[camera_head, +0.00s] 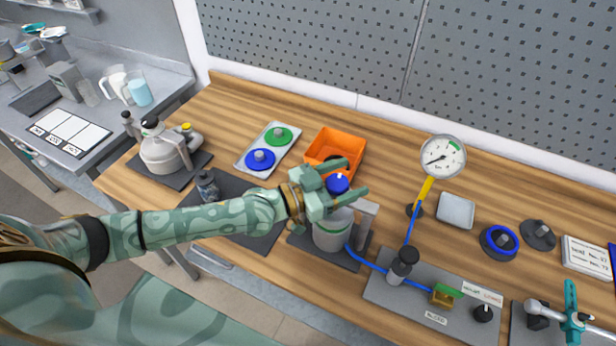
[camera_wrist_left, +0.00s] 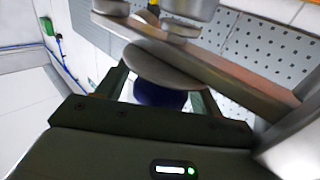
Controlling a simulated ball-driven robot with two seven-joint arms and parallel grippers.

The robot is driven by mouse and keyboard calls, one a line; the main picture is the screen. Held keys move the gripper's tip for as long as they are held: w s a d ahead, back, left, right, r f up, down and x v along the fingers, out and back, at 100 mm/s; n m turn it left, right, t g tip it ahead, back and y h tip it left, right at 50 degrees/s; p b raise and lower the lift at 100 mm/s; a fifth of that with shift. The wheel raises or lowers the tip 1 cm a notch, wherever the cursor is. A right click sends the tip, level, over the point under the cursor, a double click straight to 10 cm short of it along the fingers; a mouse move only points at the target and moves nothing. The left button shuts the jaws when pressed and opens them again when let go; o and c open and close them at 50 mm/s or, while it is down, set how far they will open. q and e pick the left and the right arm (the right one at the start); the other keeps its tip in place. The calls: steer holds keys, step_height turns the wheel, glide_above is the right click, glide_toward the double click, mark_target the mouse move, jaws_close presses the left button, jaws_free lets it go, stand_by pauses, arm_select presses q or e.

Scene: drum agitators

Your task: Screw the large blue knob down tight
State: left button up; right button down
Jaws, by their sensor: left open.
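The large blue knob (camera_head: 338,184) shows near the top of a grey-white vessel (camera_head: 332,232) with a green band, which stands on a dark mat. My left gripper (camera_head: 353,178) is open, with one finger on the far side of the knob and one on the near side. In the left wrist view a dark blue knob (camera_wrist_left: 160,94) sits between the spread fingers, against a grey disc (camera_wrist_left: 160,66). I cannot tell whether the fingers touch it. The gripper hides part of the vessel's top. My right gripper is not in view.
An orange bin (camera_head: 335,147) stands just behind the gripper. A pressure gauge (camera_head: 442,157) on a yellow stem stands to the right, with a blue hose (camera_head: 368,264) running from the vessel to a grey plate. A tray (camera_head: 246,165) with green and blue discs lies left.

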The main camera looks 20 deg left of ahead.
arm_select(q)
steer(key=b+v, duration=0.1)
steer(key=v, duration=1.5)
steer(key=shift+s+a, duration=0.1)
